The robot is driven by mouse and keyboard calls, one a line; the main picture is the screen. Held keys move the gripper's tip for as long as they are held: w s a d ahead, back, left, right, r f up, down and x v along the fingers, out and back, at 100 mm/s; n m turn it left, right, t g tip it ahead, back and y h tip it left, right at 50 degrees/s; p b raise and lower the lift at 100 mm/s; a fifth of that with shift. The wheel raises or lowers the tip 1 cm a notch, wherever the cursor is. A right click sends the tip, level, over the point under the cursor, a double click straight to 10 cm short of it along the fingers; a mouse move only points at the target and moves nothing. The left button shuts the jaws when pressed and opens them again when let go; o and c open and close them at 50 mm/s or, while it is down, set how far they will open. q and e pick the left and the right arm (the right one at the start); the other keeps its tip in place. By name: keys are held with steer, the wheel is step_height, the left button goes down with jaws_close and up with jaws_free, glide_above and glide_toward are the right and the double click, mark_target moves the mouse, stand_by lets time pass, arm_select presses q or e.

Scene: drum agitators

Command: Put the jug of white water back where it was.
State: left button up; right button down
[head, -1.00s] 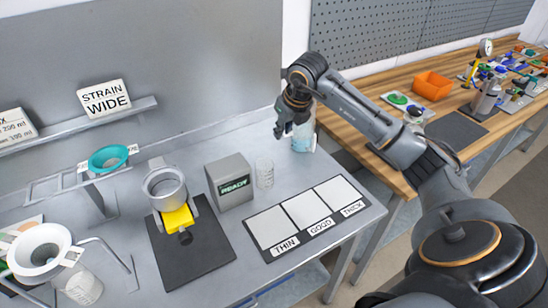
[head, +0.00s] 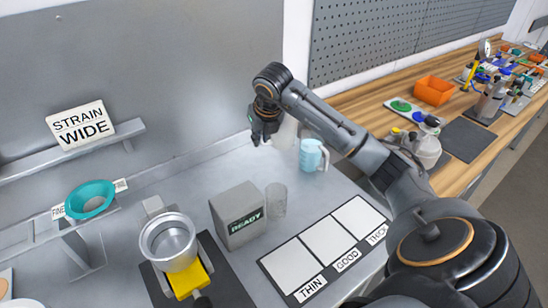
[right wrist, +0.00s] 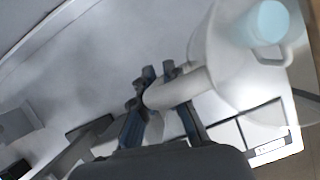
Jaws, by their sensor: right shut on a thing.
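My right gripper (head: 262,136) is at the back of the steel table, left of a light-blue jug (head: 313,157). In the right wrist view the gripper (right wrist: 160,88) is shut on the pale handle of a whitish, translucent jug (right wrist: 220,62). In the head view this white jug (head: 287,131) is a faint pale shape, partly behind my arm. I cannot tell whether its base touches the table. The light-blue jug stands on the table and also shows beyond the white one in the right wrist view (right wrist: 265,22). My left gripper is out of view.
A grey READY box (head: 237,216) and a clear beaker (head: 276,200) stand in front of the gripper. A THIN/GOOD/THICK mat (head: 326,240) lies at the front right. A metal cup (head: 168,243) is at the left. The back of the table left of the gripper is clear.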

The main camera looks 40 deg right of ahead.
step_height(320, 180, down, 15)
steer(key=shift+r+b, duration=0.1)
steer(key=shift+b, duration=1.1)
steer(key=shift+f, duration=0.4)
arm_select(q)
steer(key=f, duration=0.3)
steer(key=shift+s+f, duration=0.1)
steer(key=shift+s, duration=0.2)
arm_select(e)
steer(key=shift+f, duration=0.2)
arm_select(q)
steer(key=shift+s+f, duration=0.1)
arm_select(e)
steer(key=c, duration=1.4)
jaws_free()
steer(key=shift+r, duration=0.1)
